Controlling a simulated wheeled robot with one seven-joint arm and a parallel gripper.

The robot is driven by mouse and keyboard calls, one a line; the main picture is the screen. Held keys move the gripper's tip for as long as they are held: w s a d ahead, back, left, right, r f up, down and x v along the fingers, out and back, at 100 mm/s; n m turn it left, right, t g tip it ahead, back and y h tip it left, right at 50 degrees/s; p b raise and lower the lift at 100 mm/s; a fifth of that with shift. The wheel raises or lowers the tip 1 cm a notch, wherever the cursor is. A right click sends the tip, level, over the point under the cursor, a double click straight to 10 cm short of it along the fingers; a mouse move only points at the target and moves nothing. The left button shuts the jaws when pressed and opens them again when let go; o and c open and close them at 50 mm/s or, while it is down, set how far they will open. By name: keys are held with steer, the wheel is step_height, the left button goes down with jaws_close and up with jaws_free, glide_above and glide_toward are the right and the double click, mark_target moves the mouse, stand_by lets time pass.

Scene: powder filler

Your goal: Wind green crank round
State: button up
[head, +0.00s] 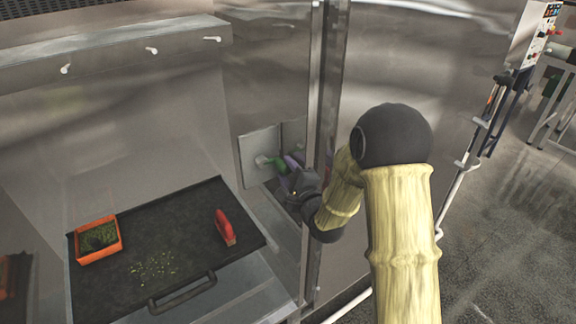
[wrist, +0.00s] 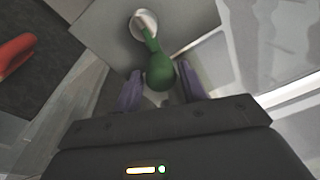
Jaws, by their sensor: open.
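The green crank (head: 281,165) sticks out from a metal plate (head: 257,155) on the machine's inner wall in the head view. In the wrist view the crank's round green knob (wrist: 161,74) lies between the tips of my gripper, and its arm leads up to a pale round hub (wrist: 143,23) on the plate. My gripper (head: 292,166) is at the crank. In the wrist view its two purple fingers (wrist: 159,92) are apart, one on each side of the knob. I cannot tell whether either finger touches it.
A black tray (head: 172,240) with a handle lies left of the crank. It holds an orange box (head: 98,241) with green contents, a red object (head: 225,228) and scattered yellow-green bits. A metal door edge (head: 322,100) stands close beside my arm.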

steer(key=shift+w+a, duration=0.15)
steer(key=shift+w, duration=0.1)
steer(key=c, duration=0.7)
steer(key=shift+d+b, duration=0.2)
steer(key=shift+b, duration=0.1)
